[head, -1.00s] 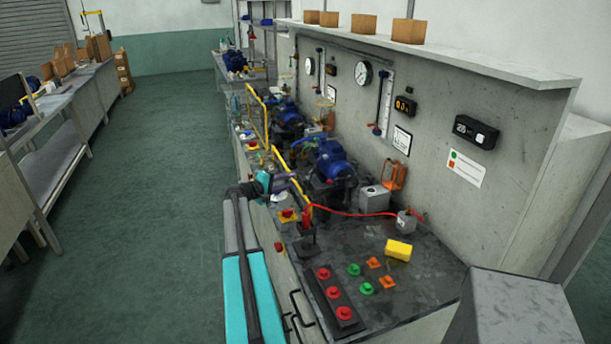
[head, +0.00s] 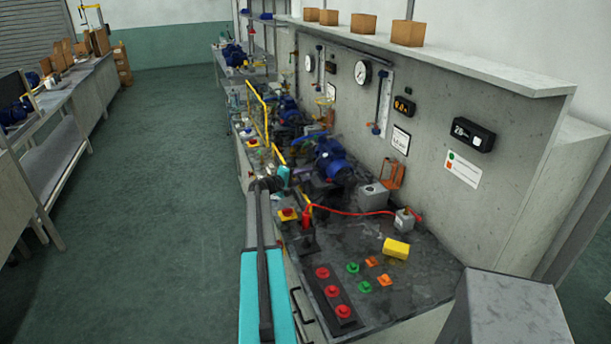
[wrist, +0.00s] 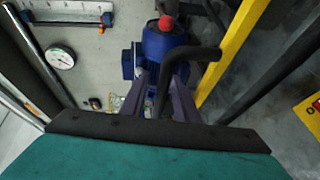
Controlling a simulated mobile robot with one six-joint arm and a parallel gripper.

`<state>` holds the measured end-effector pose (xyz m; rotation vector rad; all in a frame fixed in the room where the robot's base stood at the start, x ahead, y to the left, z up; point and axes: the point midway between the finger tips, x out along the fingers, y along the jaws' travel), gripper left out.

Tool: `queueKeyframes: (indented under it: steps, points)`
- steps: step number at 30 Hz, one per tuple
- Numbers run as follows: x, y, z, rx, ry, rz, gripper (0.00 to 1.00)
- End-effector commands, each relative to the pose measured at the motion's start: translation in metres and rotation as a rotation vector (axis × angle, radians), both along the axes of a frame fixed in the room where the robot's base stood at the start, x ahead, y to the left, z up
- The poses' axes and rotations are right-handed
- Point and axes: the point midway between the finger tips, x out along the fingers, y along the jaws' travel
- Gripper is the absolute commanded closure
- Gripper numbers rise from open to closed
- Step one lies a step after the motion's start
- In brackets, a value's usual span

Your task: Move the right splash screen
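The right splash screen shows as a yellow frame (head: 279,156) on the front edge of the bench, partly hidden behind my arm in the head view. In the wrist view its yellow bar (wrist: 235,48) runs diagonally, with a dark bent handle (wrist: 203,55) beside it. My gripper (wrist: 163,78) has its two purple fingers apart. The handle's lower leg passes between them, with a gap visible on its left side; contact on the right is unclear. In the head view my gripper's teal body is at the bench edge, and its fingertips are hidden.
Another yellow frame (head: 265,115) stands further along the bench. A blue pump (head: 332,160) sits behind the right screen. A yellow block (head: 396,248) and several buttons lie nearer. The aisle (head: 170,180) at left is clear.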

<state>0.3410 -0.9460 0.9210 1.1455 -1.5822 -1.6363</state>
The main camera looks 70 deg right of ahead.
Motion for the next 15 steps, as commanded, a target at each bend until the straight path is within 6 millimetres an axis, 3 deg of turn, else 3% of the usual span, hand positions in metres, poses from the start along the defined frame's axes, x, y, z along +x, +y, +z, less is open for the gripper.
queueKeyframes:
  steps: [5,10,15]
  points:
    - [0.0002,0.0002,0.0000,0.000,0.000,0.000,0.74]
    - [0.0005,0.0004,0.0001,0.000,0.000,0.000,1.00]
    - [0.0006,0.0005,0.0003,0.000,0.000,0.000,1.00]
